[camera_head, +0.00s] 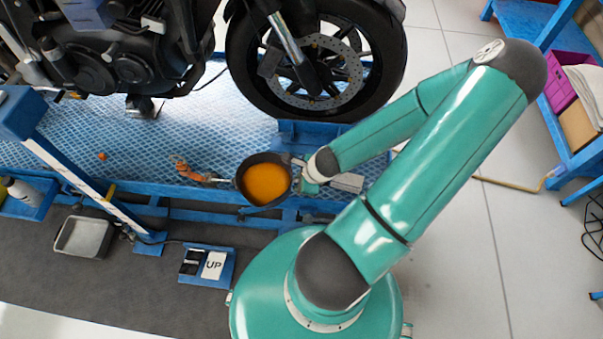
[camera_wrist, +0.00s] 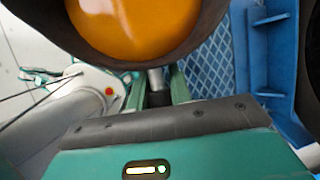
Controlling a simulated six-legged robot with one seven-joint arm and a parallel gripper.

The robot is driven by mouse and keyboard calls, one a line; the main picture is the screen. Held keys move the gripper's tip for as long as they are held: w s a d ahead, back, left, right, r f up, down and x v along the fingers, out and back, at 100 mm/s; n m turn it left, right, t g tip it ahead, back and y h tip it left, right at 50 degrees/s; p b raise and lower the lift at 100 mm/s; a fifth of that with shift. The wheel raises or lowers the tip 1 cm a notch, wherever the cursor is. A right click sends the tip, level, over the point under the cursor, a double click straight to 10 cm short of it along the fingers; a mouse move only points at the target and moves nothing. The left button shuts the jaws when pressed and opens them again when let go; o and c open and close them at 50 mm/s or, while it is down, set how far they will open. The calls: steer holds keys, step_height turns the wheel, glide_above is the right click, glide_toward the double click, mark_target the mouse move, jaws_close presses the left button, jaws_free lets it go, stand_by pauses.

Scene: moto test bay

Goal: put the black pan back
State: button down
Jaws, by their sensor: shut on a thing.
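The black pan (camera_head: 262,204) is round and dark, with orange liquid inside. It is over the front edge of the blue platform, below the motorcycle's wheel. My gripper (camera_head: 301,175) is at the pan's right side, at the end of my teal arm. In the wrist view the pan's dark rim (camera_wrist: 207,35) fills the top of the picture. There my gripper (camera_wrist: 157,82) is shut on a short grey stub or handle at the pan's edge. Whether the pan touches the platform is unclear.
A motorcycle wheel (camera_head: 240,65) stands close behind the pan. An orange-red item (camera_head: 188,172) lies on the platform to its left. A blue bench (camera_head: 570,150) stands at right; pale floor between is mostly clear.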

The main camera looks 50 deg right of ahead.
steer(key=w+d+f, duration=0.1)
steer(key=d+f, duration=0.2)
steer(key=d, duration=0.1)
steer(key=w+d+f, duration=0.1)
steer(key=d+f, duration=0.1)
steer(key=d, duration=0.1)
steer(key=w+d+f, duration=0.1)
steer(key=d+f, duration=0.2)
steer(key=d, duration=0.1)
steer(key=shift+d+f, duration=0.55)
steer(key=shift+f, duration=0.05)
steer(key=shift+d+f, duration=0.1)
steer(key=shift+f, duration=1.5)
steer(key=c, duration=1.3)
jaws_free()
